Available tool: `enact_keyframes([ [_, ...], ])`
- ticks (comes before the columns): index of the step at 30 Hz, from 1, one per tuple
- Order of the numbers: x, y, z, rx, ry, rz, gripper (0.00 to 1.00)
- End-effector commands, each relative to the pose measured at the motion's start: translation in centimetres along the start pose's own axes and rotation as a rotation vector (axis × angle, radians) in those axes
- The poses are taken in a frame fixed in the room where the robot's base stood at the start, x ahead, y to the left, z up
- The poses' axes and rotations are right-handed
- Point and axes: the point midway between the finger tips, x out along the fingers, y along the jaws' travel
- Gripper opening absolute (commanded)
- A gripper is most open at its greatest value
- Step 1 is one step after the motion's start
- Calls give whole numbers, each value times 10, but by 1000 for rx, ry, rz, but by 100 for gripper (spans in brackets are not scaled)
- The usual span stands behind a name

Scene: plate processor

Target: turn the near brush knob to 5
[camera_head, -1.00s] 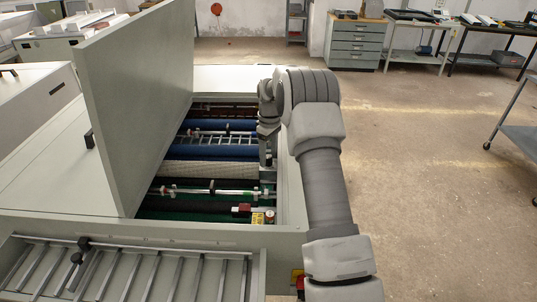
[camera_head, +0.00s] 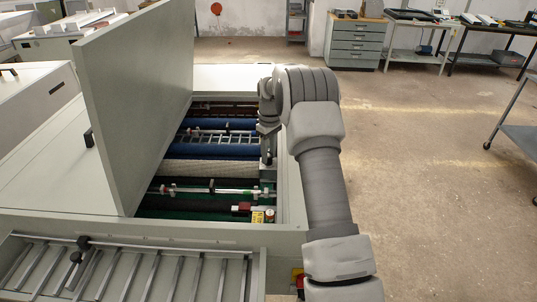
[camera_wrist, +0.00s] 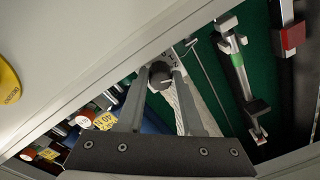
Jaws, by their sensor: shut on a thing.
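The near brush knob (camera_wrist: 160,76) is a small dark round knob with a pale mark, seen in the wrist view between my fingertips. Part of a pale dial with small markings shows beside it; I cannot read which number the mark faces. My gripper (camera_wrist: 161,82) is shut on the knob, one finger on each side. In the head view my gripper (camera_head: 268,158) reaches down inside the open processor (camera_head: 285,190) near its right wall. The knob is hidden there behind my gripper.
The raised lid (camera_head: 140,100) stands upright left of the opening. Blue rollers (camera_head: 205,150) and a metal cross bar (camera_head: 215,191) lie inside. The processor's right wall is close to my gripper. A slatted tray (camera_head: 130,275) is in front. The floor at right is clear.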

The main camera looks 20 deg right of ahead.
Motion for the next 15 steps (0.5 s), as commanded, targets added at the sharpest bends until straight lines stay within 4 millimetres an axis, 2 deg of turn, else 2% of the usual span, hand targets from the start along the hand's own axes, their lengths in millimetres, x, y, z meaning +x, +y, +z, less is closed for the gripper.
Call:
enact_keyframes([
  [15, 1, 0, 0, 449, 17, 0, 0],
])
